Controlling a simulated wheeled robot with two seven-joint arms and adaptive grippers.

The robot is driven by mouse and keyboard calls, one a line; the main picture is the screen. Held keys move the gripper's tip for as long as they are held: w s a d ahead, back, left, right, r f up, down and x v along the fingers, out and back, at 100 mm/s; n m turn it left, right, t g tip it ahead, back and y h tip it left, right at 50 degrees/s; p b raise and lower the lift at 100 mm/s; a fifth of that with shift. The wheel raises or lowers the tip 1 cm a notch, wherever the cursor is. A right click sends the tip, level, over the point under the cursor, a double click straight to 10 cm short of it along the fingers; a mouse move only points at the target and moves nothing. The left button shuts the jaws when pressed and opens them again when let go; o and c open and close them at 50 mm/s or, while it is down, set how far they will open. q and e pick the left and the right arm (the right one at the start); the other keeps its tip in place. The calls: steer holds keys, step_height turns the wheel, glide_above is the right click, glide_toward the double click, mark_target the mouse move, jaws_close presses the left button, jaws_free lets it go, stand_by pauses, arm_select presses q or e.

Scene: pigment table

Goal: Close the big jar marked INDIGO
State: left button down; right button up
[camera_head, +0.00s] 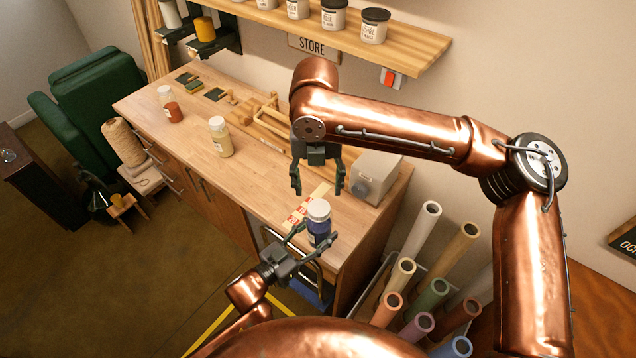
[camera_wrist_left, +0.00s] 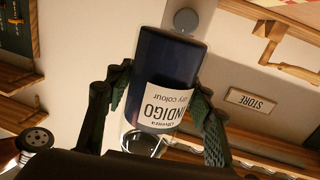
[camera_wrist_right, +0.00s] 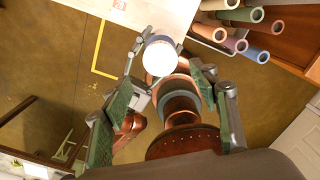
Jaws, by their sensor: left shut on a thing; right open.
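The big INDIGO jar (camera_head: 319,228) is dark blue with a white label and a white top (camera_head: 318,208). It is upright at the front edge of the worktop; I cannot tell if it rests there. My left gripper (camera_head: 314,238) is shut around its body. The left wrist view shows the jar (camera_wrist_left: 165,80) upside down between the fingers, its label legible. My right gripper (camera_head: 316,187) is open and empty, pointing down above the jar. The right wrist view shows the round white top (camera_wrist_right: 160,58) beyond its fingers. Whether the top is fully seated I cannot tell.
A grey box (camera_head: 376,176) stands at the right end. Coloured rolls (camera_head: 432,295) stand right of it. A shelf (camera_head: 300,25) runs above.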

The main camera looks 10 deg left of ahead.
mark_target(319, 207)
steer(key=shift+n, duration=0.9)
steer(key=shift+f, duration=4)
steer(key=shift+c, duration=0.6)
